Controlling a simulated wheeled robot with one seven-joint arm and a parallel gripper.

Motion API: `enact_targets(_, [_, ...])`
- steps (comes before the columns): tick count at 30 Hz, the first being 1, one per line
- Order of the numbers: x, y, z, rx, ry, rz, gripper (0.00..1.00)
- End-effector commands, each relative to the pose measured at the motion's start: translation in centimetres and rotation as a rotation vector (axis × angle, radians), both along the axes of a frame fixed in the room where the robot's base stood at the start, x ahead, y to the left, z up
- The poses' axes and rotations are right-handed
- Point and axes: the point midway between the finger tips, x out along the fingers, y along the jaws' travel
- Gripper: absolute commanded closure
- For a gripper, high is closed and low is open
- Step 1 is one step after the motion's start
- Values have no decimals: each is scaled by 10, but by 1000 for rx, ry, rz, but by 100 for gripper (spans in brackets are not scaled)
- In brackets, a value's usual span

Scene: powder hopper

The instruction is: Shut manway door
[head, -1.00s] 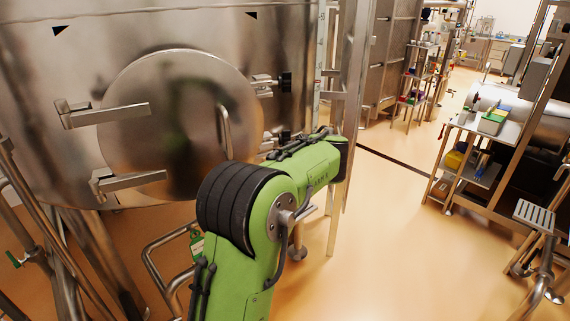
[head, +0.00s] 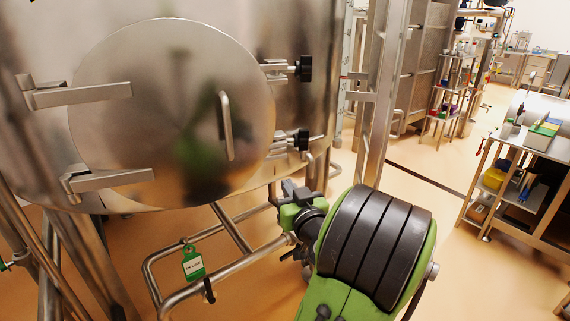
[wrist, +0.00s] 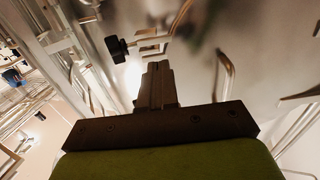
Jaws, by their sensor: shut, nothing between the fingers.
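The manway door (head: 150,100) is a round steel disc lying close against the tank, with two hinge arms (head: 82,94) on its left. I cannot tell whether it is fully seated. Its upright bar handle (head: 226,125) is right of centre and also shows in the wrist view (wrist: 227,75). Two swing clamps with black knobs (head: 304,68) (head: 301,139) sit at its right edge. My gripper (head: 288,190) is shut and empty, below the lower clamp and right of the door's bottom edge. In the wrist view its fingers (wrist: 156,72) point toward the steel face, apart from the handle.
A tubular rail (head: 215,277) with a green tag (head: 193,263) runs below the door, close to my gripper. A steel post (head: 382,100) stands right of the tank. A side table (head: 520,150) with items is at the right. Floor between is clear.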

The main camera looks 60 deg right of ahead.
Motion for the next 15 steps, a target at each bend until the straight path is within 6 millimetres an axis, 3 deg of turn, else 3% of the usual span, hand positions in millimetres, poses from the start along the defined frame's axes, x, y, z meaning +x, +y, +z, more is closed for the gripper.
enact_targets(9, [51,-50,6,1,-2,4,100])
enact_targets(15, [70,-72,4,0,0,0,100])
